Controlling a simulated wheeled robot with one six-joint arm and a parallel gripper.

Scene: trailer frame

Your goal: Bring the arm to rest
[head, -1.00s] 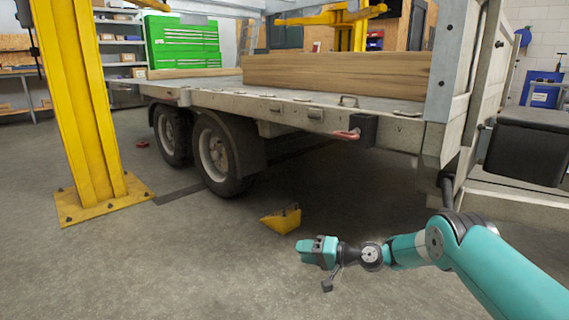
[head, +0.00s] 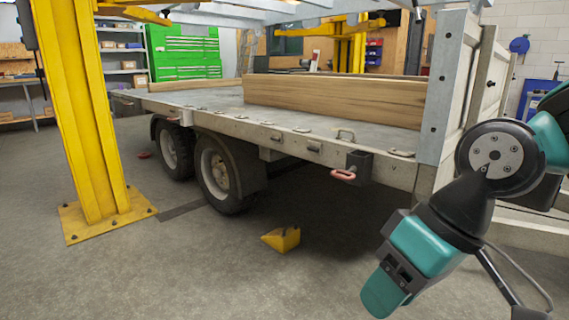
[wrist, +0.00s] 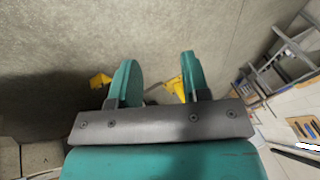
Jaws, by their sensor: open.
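My arm is folded at the right of the head view, its dark wrist joint (head: 495,158) raised and close to the camera. My gripper (head: 381,292) hangs down and to the left from it, over the floor in front of the trailer. In the wrist view the two teal fingers of my gripper (wrist: 157,70) stand apart with nothing between them but grey floor. In the head view only the near side of the fingers shows. The gripper touches nothing that I can see.
The trailer bed (head: 215,95) carries a wooden beam (head: 335,97) and has a red handle (head: 343,175) at its edge. A yellow wheel chock (head: 281,239) lies on the floor near the wheel (head: 216,168). A yellow lift post (head: 82,120) stands left.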

